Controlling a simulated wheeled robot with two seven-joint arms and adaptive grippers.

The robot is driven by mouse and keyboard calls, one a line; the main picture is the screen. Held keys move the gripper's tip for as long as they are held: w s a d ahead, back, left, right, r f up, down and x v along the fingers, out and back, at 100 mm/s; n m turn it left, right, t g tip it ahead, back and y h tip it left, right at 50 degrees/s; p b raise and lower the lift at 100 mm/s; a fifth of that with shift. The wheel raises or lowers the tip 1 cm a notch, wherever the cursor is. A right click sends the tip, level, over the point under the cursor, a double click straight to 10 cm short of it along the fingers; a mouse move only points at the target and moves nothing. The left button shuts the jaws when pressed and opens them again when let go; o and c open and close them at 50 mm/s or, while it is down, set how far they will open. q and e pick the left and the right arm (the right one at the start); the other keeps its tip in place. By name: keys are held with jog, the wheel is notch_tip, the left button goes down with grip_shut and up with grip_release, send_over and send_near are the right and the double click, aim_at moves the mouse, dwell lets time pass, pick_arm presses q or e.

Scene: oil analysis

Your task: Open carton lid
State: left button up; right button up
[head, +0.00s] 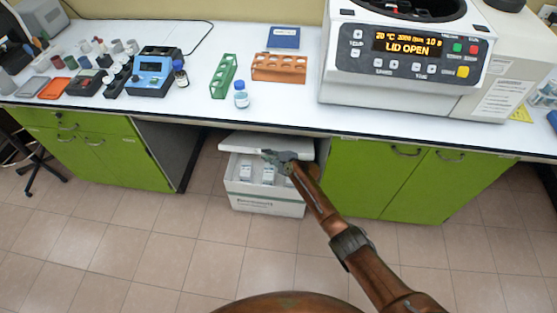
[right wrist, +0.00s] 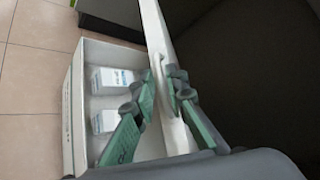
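The white carton (head: 265,202) stands on the floor under the bench, between the green cabinets. Its white lid (head: 240,143) is raised at the back, and white boxes (head: 268,175) show inside. My right gripper (head: 272,156) is at the lid's front. In the right wrist view, the fingers of my right gripper (right wrist: 162,88) lie on both sides of the lid's handle (right wrist: 158,72) and appear closed on it. The carton's open inside (right wrist: 105,70) shows left of the lid there, with white boxes in it. My left gripper is not in view.
Green cabinets (head: 370,178) flank the carton closely on the right, with a gap and dark panel on the left. The bench top (head: 215,120) overhangs it, bearing racks, bottles and a centrifuge (head: 410,60) reading LID OPEN. The tiled floor (head: 140,240) in front is clear.

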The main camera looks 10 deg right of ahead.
jog(key=v, duration=1)
jog(key=shift+c, duration=0.4)
